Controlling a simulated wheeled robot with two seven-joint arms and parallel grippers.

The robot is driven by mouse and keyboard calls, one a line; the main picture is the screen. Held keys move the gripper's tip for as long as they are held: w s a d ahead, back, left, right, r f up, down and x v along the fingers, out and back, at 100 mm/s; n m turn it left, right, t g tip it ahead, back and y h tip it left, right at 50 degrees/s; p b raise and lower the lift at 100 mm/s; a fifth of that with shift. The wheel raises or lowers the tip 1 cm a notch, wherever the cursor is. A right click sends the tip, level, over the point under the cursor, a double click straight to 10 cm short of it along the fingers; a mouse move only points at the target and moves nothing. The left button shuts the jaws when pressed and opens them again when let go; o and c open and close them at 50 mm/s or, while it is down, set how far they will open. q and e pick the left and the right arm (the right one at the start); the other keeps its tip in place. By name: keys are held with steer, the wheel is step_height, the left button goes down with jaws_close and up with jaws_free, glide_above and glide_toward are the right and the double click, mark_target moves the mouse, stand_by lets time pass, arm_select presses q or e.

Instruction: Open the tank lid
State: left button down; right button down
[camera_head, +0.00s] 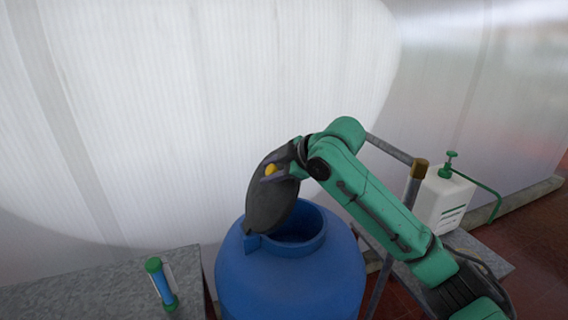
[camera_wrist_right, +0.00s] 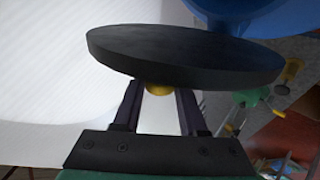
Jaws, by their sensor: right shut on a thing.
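The blue tank (camera_head: 290,283) stands at the lower middle of the head view, with its round mouth open to view. Its dark round lid (camera_head: 268,208) is tilted up steeply at the left side of the mouth, near a small blue bracket on the rim. My right gripper (camera_head: 275,172) is shut on the yellow knob (camera_head: 270,169) of the lid. In the right wrist view the lid (camera_wrist_right: 185,52) spans above the fingers, and the knob (camera_wrist_right: 158,89) sits between the fingertips. Part of the blue tank (camera_wrist_right: 245,15) shows behind the lid. My left gripper is not in view.
A grey bench (camera_head: 95,288) at the lower left holds a blue-and-green cylinder (camera_head: 161,283). A white sprayer (camera_head: 443,200) with a green pump and hose stands at the right. A metal pipe (camera_head: 390,150) with a brass-coloured fitting passes behind my right arm. A translucent wall closes the back.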

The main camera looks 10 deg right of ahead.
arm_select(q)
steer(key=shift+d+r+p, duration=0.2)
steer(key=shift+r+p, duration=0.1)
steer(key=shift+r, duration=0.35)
arm_select(e)
steer(key=s+a+n+h, duration=0.2)
steer(key=a+h, duration=0.3)
steer(key=a, duration=0.6)
steer(key=shift+a+r+n+t+h, duration=0.15)
steer(key=shift+r+n+t+h, duration=0.15)
steer(key=shift+r+n, duration=0.15)
steer(key=shift+s, duration=0.1)
steer(key=shift+f, duration=0.1)
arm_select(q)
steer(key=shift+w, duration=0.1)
arm_select(e)
steer(key=shift+c, duration=2.3)
jaws_free()
arm_select(q)
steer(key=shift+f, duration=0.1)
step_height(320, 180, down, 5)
steer(key=b, duration=0.5)
arm_select(e)
steer(key=v, duration=1.4)
steer(key=shift+s, duration=0.25)
